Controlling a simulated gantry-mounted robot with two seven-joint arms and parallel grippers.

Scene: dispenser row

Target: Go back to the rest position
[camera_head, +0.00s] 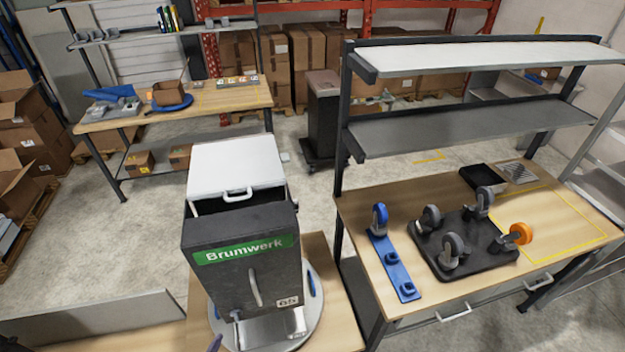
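Neither of my grippers can be made out in the head view. The dispenser (240,280) is a dark box with a green "Brumwerk" label and a small plate marked 65. Its white lid (237,167) with a handle is at the top and looks raised at the back. The dispenser stands on a round grey turntable (312,318) on a wooden table. A metal chute (270,328) is at its lower front. A small bluish piece at the bottom edge beside the chute is too cut off to identify.
The right workbench (362,207) holds a black base with several casters (465,240), a blue strip with a blue caster (395,265) and a yellow-outlined area. Shelves (470,125) rise behind it. Another bench (200,105) stands at the back left.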

